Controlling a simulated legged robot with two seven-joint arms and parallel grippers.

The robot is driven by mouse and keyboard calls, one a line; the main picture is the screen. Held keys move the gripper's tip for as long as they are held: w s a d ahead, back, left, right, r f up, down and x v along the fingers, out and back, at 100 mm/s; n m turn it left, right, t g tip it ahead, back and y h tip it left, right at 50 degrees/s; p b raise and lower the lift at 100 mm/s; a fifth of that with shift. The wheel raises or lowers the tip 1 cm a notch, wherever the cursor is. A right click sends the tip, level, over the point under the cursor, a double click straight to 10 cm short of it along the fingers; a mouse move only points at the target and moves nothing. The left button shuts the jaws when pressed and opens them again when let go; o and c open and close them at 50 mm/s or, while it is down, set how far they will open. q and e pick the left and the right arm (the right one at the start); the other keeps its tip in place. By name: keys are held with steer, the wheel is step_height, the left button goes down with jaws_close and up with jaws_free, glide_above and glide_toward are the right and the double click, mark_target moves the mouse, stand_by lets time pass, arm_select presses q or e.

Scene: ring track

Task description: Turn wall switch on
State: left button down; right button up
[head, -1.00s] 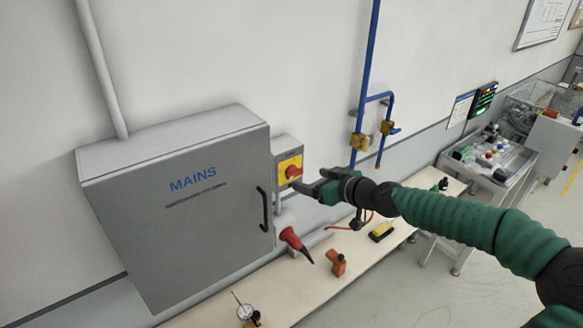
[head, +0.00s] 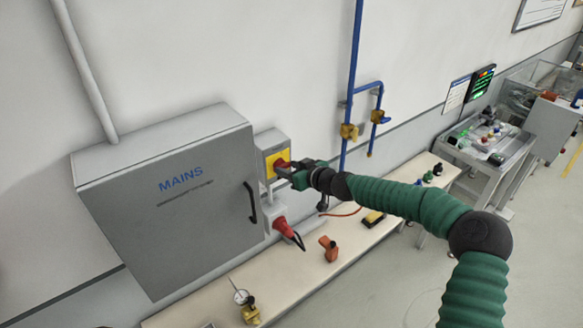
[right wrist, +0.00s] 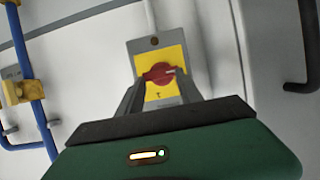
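The wall switch is a grey box (head: 270,142) with a yellow plate and a red rotary knob (head: 283,161), fixed to the wall just right of the MAINS cabinet. In the right wrist view the red knob (right wrist: 160,74) lies roughly level across the yellow plate (right wrist: 174,54). My right gripper (head: 284,170) is right at the knob. Its fingers (right wrist: 162,84) stand apart, one near each end of the knob, with yellow plate showing between them. I cannot tell whether they touch it. The gripper partly hides the plate in the head view. My left gripper is out of view.
The grey MAINS cabinet (head: 165,210) with a black handle (head: 250,202) juts out left of the switch. A red plug (head: 286,230) sits below it. Blue pipes with brass valves (head: 349,132) run up the wall to the right. A bench (head: 290,275) holds small tools.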

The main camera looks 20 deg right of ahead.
steer(key=shift+w+a+r, duration=0.1)
steer(key=shift+a+r, duration=0.25)
steer(key=shift+r, duration=0.05)
steer(key=c, duration=0.5)
steer(key=shift+a, duration=0.15)
jaws_close()
steer(key=shift+f, duration=0.1)
steer(key=shift+f, duration=0.3)
